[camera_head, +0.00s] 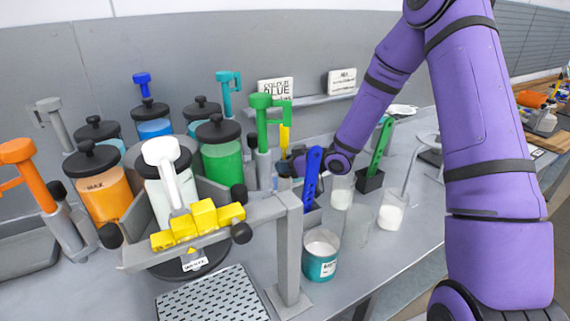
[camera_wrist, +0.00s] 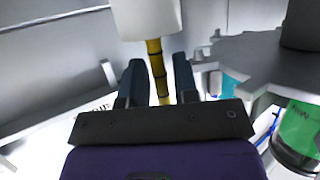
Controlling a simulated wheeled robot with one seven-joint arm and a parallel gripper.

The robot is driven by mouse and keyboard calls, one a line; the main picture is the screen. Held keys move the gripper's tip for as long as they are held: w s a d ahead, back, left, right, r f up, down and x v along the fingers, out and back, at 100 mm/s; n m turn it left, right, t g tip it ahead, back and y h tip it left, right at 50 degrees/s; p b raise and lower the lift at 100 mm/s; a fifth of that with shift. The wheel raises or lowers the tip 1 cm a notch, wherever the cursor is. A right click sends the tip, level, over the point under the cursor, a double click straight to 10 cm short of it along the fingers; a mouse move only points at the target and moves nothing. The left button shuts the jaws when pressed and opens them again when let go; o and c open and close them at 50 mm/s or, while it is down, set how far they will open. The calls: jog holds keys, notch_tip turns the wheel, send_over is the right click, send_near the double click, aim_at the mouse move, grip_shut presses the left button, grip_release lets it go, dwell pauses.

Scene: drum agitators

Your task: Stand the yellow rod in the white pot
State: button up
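The yellow rod (camera_wrist: 157,72) has dark bands and shows in the wrist view between my gripper's two dark fingers. A white block-like part (camera_wrist: 147,18) covers its top end. My gripper (camera_wrist: 158,84) looks open, with a gap on each side of the rod. In the head view a yellow piece (camera_head: 284,136) stands beside my gripper (camera_head: 292,162), partly hidden by the green-handled pump and the blue upright. I cannot tell whether this or the teal-labelled cup (camera_head: 321,258) is the white pot.
Orange (camera_head: 103,195) and green (camera_head: 222,165) lidded pots crowd the left, with pump handles rising among them. A grey bracket (camera_head: 288,250) carries yellow blocks (camera_head: 203,216). Glass beakers with white contents (camera_head: 391,213) stand right of the cup. A perforated tray (camera_head: 215,298) lies in front.

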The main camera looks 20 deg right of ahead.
jog(key=shift+o, duration=0.4)
jog(key=shift+r, duration=0.1)
jog(key=v, duration=1.2)
jog(key=s+d+r+m+h, duration=0.2)
jog(key=s+r+m+h, duration=0.15)
jog(key=r+h, duration=0.4)
jog(key=s+d+r+m+h, duration=0.25)
jog(key=s+r+h, duration=0.2)
jog(key=r, duration=0.55)
jog(key=s+a+r+m+g+y, duration=0.1)
jog(key=s+a+r+g, duration=0.1)
jog(key=s, duration=0.9)
jog(key=s+a+r+m+g+y, duration=0.1)
jog(key=s+a+r+m+g, duration=0.1)
jog(key=s, duration=1)
jog(key=shift+a+r, duration=0.25)
jog(key=shift+a, duration=0.55)
